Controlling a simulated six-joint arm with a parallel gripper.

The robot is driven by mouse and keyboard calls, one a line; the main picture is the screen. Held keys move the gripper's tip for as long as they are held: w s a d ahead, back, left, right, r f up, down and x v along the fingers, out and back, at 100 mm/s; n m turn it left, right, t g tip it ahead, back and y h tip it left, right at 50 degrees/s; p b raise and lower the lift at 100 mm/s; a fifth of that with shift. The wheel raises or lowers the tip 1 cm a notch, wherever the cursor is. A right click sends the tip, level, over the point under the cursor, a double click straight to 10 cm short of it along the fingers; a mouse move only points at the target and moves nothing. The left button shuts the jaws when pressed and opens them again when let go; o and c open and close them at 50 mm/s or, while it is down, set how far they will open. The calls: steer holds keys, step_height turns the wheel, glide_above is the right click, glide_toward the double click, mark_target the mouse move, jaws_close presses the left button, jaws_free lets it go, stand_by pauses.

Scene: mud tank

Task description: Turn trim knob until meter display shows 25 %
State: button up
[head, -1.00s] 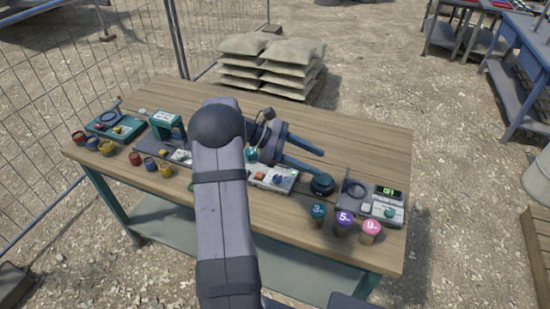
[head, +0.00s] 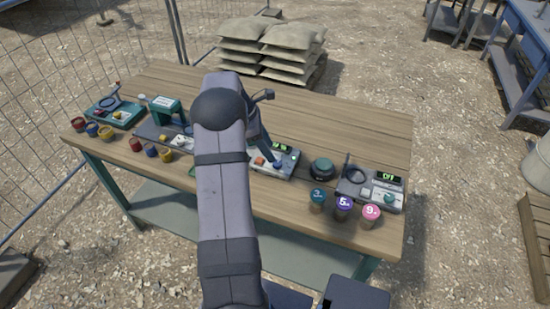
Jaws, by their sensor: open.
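A grey-white device (head: 262,170) stands mid-table, with an orange button (head: 260,160), a blue knob (head: 277,165) and a small display with green characters (head: 280,147), too small and partly covered to read. My gripper (head: 271,156) points down at this device, with its tips at or just above the blue knob; I cannot tell whether they touch it. It is open, and my arm hides much of it. A second grey device (head: 370,194) at the right has a teal knob (head: 389,198) and a lit display (head: 388,178) that seems to read OFF. No label marks the trim knob legibly.
A round dark-teal piece (head: 322,168) sits between the two devices. Several numbered jars (head: 343,206) stand at the front right edge. Green devices (head: 115,115) and small coloured pots (head: 136,145) fill the left side. The back of the wooden table (head: 340,120) is clear.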

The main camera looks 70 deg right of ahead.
mark_target(278, 163)
steer(key=shift+p+x, duration=0.9)
steer(key=shift+x, duration=2.2)
steer(key=shift+r, duration=0.1)
steer(key=c, duration=1)
